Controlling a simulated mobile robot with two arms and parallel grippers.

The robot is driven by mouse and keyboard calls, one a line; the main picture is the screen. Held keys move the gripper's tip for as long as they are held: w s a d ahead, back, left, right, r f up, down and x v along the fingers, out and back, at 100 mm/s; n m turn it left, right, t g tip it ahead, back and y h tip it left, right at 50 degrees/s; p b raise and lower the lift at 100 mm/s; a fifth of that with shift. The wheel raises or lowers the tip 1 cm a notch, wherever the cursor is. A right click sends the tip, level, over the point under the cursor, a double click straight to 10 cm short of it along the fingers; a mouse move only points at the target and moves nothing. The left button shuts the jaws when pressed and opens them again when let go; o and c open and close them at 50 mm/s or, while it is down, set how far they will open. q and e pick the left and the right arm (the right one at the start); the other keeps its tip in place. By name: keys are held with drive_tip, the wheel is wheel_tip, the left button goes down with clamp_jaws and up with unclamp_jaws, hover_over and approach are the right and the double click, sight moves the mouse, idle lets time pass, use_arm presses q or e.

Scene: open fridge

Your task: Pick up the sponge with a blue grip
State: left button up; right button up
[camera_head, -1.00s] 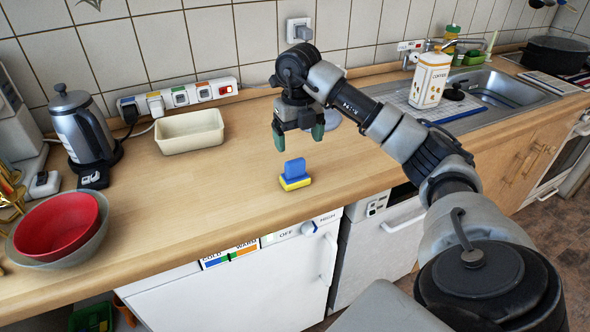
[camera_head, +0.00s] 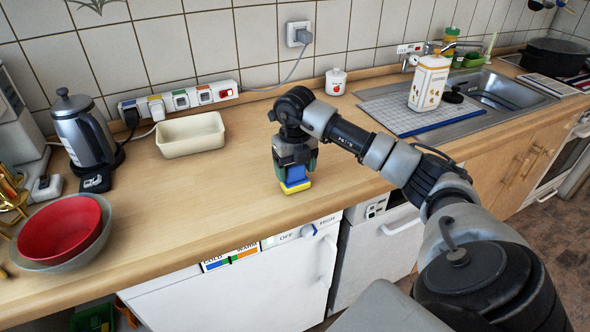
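The sponge is a yellow block (camera_head: 296,188) with an upright blue grip (camera_head: 296,175), resting on the wooden counter near its front edge. My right gripper (camera_head: 297,170) points down over it, with a finger on either side of the blue grip. The gripper hides the top of the grip. I cannot tell whether the fingers press on the grip or stand just clear of it. The sponge appears to be on the counter still. My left gripper is not in view.
A cream tub (camera_head: 190,135) stands behind on the left, with a kettle (camera_head: 87,130) and a red bowl (camera_head: 60,228) further left. A small white jar (camera_head: 336,83) stands at the wall. A coffee canister (camera_head: 429,84) stands by the sink. The counter around the sponge is clear.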

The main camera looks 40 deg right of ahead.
sight(295, 164)
drive_tip(key=c, duration=0.7)
drive_tip(key=shift+r, duration=0.5)
wheel_tip(295, 164, up, 3)
drive_tip(key=shift+f+b, duration=0.2)
drive_tip(key=shift+b, duration=0.15)
drive_tip(key=s+d+r+b, duration=0.1)
drive_tip(key=s+d+r, duration=0.1)
drive_tip(key=s, duration=0.3)
drive_tip(key=s+d+r+b, duration=0.2)
drive_tip(key=s+r, duration=0.3)
drive_tip(key=shift+s+d+r, duration=0.2)
drive_tip(key=shift+s+d, duration=0.1)
drive_tip(key=shift+s, duration=0.1)
